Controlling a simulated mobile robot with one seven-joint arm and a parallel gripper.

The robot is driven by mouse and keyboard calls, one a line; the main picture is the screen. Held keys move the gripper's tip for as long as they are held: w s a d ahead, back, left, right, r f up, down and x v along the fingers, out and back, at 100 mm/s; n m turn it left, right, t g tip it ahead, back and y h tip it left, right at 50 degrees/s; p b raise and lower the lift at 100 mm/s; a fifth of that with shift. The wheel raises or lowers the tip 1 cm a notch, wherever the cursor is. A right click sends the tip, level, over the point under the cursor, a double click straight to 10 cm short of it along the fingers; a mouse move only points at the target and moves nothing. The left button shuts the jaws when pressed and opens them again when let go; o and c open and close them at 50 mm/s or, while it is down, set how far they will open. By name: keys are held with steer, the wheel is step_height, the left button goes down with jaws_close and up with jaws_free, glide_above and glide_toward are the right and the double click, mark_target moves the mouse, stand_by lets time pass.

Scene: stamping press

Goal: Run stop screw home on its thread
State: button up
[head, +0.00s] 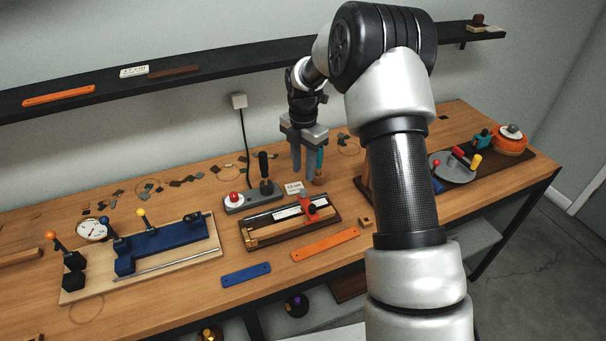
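My gripper (304,176) points down above the back of the workbench, behind the centre fixture (262,238). Its grey fingers stand a little apart, and I see nothing between them. A teal upright piece (320,157) shows beside the right finger; I cannot tell if it touches. The centre fixture has a wooden base, a light bar with markings and a red block (308,203) at its right end. I cannot single out the stop screw at this size. It may be on this fixture or hidden.
A control box (250,199) with a red button and black lever stands behind the fixture. A blue jig (165,243) is at left. An orange bar (325,244) and a blue bar (246,275) lie in front. My arm hides part of the bench's right side. A shelf (220,66) runs above.

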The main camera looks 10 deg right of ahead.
mark_target(304, 191)
step_height(304, 191, down, 8)
steer(key=b, duration=0.3)
steer(key=shift+b, duration=0.35)
steer(key=shift+r, duration=0.1)
steer(key=shift+c, duration=1.1)
jaws_close()
steer(key=n, duration=0.2)
steer(key=shift+n, duration=0.3)
steer(key=n, duration=0.5)
steer(key=shift+r, duration=0.1)
steer(key=n, duration=0.5)
steer(key=shift+w, duration=0.1)
steer(key=shift+d+n, duration=0.1)
steer(key=shift+n, duration=1.3)
steer(key=shift+s+a+f+n, duration=0.2)
steer(key=shift+s+f+n, duration=0.05)
steer(key=shift+n, duration=0.65)
steer(key=shift+w+d+r, duration=0.1)
steer(key=shift+r, duration=0.1)
steer(key=shift+o, duration=1.2)
jaws_free()
